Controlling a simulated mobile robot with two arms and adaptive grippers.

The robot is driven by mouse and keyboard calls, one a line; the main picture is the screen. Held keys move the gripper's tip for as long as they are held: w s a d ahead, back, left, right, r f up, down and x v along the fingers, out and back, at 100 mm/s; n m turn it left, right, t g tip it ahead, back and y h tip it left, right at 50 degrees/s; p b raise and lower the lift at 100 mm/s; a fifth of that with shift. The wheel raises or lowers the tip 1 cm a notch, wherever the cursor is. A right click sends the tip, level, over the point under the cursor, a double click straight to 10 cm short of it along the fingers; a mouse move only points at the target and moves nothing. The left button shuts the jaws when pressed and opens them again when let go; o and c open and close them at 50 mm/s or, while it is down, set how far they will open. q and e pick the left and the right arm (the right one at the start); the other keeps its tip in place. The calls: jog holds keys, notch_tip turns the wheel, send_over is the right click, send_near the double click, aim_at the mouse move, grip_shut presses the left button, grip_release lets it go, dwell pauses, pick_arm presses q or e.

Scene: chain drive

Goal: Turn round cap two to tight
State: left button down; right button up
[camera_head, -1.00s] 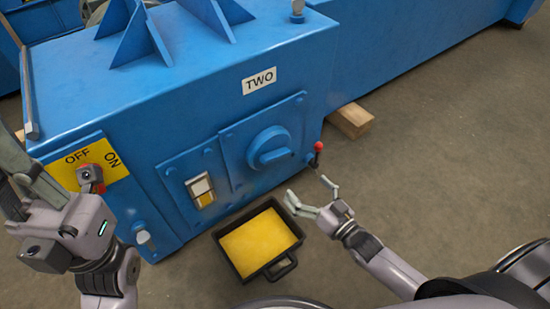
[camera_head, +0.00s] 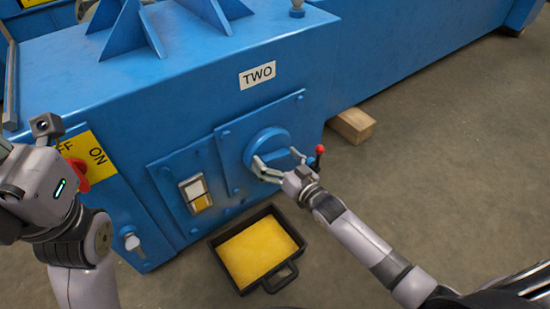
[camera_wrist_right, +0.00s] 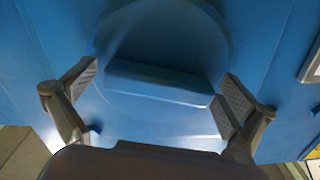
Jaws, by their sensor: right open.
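The round blue cap (camera_head: 266,146) with a raised bar handle is on the front of the blue machine, below the label TWO (camera_head: 257,77). My right gripper (camera_head: 279,164) is open in front of the cap, with its fingers to either side of the bar. In the right wrist view the bar (camera_wrist_right: 160,82) lies across the picture between the two open fingertips (camera_wrist_right: 158,92), with gaps at both ends. The left arm's wrist (camera_head: 42,185) is at the left edge; its fingers are out of the picture.
A red-knobbed lever (camera_head: 319,150) stands just right of the right gripper. A black tray of yellow liquid (camera_head: 258,252) sits on the floor below. A yellow OFF/ON plate (camera_head: 97,156) with a red switch is near the left wrist. A sight window (camera_head: 195,193) is left of the cap.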

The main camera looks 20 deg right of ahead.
jog(key=shift+c, duration=0.6)
jog(key=shift+r, duration=0.2)
jog(key=c, duration=1.5)
